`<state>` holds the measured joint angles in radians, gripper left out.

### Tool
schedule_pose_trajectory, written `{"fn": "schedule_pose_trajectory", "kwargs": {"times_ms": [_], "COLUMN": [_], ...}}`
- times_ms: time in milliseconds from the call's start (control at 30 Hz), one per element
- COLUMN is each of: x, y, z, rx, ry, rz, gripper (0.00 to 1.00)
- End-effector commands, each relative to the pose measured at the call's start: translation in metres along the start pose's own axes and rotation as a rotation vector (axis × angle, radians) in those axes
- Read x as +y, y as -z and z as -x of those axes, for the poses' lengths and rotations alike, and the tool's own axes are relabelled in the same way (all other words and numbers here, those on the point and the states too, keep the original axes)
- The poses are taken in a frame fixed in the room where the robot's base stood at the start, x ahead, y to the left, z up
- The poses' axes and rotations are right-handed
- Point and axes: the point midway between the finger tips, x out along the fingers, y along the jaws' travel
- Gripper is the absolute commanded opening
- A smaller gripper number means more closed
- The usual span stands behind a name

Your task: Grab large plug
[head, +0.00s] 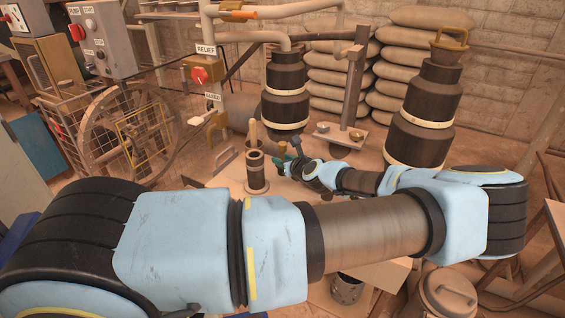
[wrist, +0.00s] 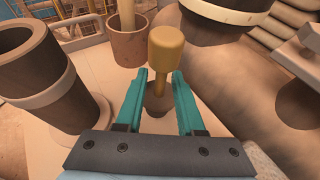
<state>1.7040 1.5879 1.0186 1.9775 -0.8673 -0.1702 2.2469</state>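In the wrist view a wooden plug (wrist: 166,48) with a rounded head and a narrower stem stands upright, its lower end at a dark round base. I take it for the large plug; no second plug is clear for comparing size. My gripper (wrist: 157,76) is open, with one teal finger on each side of the stem and the head beyond the fingertips. Gaps show beside the stem, so the fingers do not look closed on it. In the head view my gripper (head: 288,165) is small and the plug between its fingers is hard to make out.
A dark hollow cylinder (wrist: 35,75) stands left of my gripper; it also shows in the head view (head: 256,172). A brown cup (wrist: 128,46) holding a wooden rod is behind. A large dark column with a pale band (wrist: 228,12) rises close at back right.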

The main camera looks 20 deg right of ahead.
Motion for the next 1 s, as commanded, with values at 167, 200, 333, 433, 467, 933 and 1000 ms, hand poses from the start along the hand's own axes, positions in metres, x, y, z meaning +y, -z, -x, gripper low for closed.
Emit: {"fn": "schedule_pose_trajectory", "kwargs": {"times_ms": [167,200,333,433,467,933,1000], "x": [0.0,0.0,-0.0001,0.0,0.0,0.0002,-0.0001], "y": [0.0,0.0,0.0004,0.0007,0.0007,0.0006,-0.0036], "z": [0.0001,0.0001,0.0002,0.0002,0.0003,0.0007,0.0024], "rx": [0.0,0.0,0.001,0.001,0.001,0.003,0.002], "ry": [0.0,0.0,0.0,0.0,0.0,-0.001,-0.001], "rz": [0.0,0.0,0.0,0.0,0.0,-0.001,0.0], "gripper": [0.16,0.11,0.0,0.0,0.0,0.0,0.0]}}
